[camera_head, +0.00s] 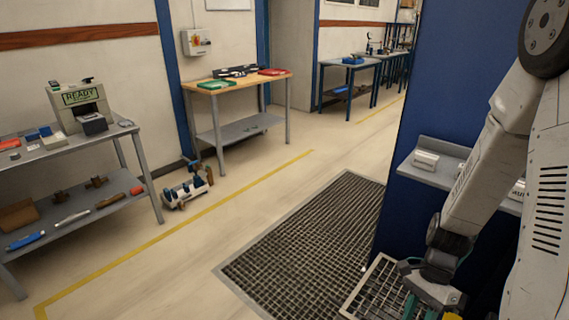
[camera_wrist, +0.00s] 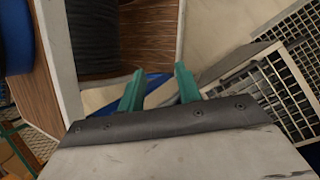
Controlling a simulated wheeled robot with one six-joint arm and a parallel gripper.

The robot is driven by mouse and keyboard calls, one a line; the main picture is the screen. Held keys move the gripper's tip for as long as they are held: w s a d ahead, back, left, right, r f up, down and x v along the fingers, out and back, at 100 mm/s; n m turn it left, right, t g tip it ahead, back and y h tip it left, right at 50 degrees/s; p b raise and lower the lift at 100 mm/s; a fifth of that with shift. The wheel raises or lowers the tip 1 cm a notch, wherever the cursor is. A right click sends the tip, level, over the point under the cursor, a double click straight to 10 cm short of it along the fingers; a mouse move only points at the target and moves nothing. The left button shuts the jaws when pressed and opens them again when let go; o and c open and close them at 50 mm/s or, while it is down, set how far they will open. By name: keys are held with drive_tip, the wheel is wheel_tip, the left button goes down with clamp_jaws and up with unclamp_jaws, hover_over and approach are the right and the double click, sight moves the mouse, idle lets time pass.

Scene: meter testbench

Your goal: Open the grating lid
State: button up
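The grating lid (camera_head: 376,291), a light-framed metal grid, shows at the bottom of the head view, beside the blue panel. My gripper partly covers it there. In the wrist view a light-framed grid (camera_wrist: 287,92), seemingly the lid, is to the right of the fingers. My gripper (camera_head: 420,308) appears over the lid's right part in the head view; contact cannot be told. In the wrist view my gripper (camera_wrist: 158,80) has two green fingers spread apart, with nothing visible between them. The lid's right side is hidden behind my arm.
A dark floor grating (camera_head: 305,245) lies left of the lid. A tall blue panel (camera_head: 430,85) with a grey shelf (camera_head: 437,174) stands close to my arm. A grey workbench (camera_head: 75,150) and a wooden-topped table (camera_head: 240,84) stand left. The floor between is mostly clear.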

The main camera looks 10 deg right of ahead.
drive_tip(key=s+a+r+n+t+h, duration=0.1)
drive_tip(key=s+a+r+n, duration=0.1)
drive_tip(key=r+n, duration=0.3)
drive_tip(key=s+a+r+n+t+h, duration=0.1)
drive_tip(key=r+n, duration=0.4)
drive_tip(key=r, duration=0.9)
drive_tip(key=s+a+r+n+t+h, duration=0.1)
drive_tip(key=s+a+r+n+t, duration=0.2)
drive_tip(key=r, duration=0.7)
drive_tip(key=s+a+n, duration=0.1)
drive_tip(key=n, duration=0.1)
drive_tip(key=shift+n+h, duration=0.3)
drive_tip(key=shift+h, duration=0.1)
drive_tip(key=shift+a+r+t, duration=0.15)
drive_tip(key=shift+r+t, duration=0.15)
drive_tip(key=c, duration=0.4)
drive_tip(key=shift+a, duration=0.1)
clamp_jaws()
